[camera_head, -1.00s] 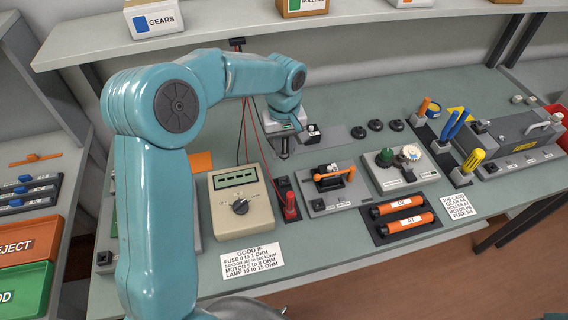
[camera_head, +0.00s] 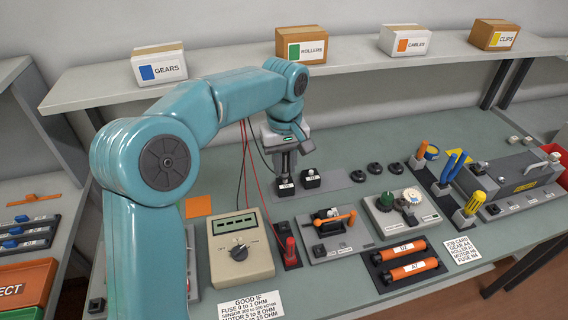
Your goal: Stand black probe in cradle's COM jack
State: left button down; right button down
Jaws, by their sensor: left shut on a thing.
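My left gripper (camera_head: 286,162) hangs from the teal arm over the back of the bench, shut on a slim dark thing that seems to be the black probe. The fingers hide most of it, and a thin black lead curves in to them. Just below is a small black labelled block (camera_head: 284,187); I cannot tell whether the probe touches it. The dark cradle (camera_head: 291,264) is nearer, right of the beige meter (camera_head: 241,250). The red probe (camera_head: 290,248) stands upright in its front part. The cradle's back part shows no probe; its jack is too small to read. My right gripper is out of view.
A second black block (camera_head: 311,180) stands close right of the gripper. Red leads hang between gripper and meter. A fixture with an orange lever (camera_head: 334,222) stands right of the cradle. The shelf (camera_head: 370,62) with boxes is behind the arm.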

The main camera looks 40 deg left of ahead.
pick_arm(q)
jog(key=shift+s+d+f+b, duration=0.25)
jog(key=shift+d+f+b, duration=0.55)
jog(key=shift+d+f, duration=1.6)
jog(key=shift+s+d+f+b, duration=0.3)
jog(key=shift+d+f+b, duration=0.5)
jog(key=shift+d+f, duration=1.5)
jog(key=shift+s+d+f+b, duration=0.25)
jog(key=shift+d+f+b, duration=0.95)
jog(key=shift+f, duration=2)
jog(key=shift+d+f+b, duration=0.2)
jog(key=shift+f+b, duration=0.3)
jog(key=shift+f, duration=0.25)
jog(key=shift+d+f+b, duration=0.15)
jog(key=shift+f+b, duration=0.3)
jog(key=shift+f, duration=0.25)
jog(key=shift+f+b, duration=0.2)
jog(key=shift+b, duration=0.15)
jog(key=c, duration=0.9)
grip_release()
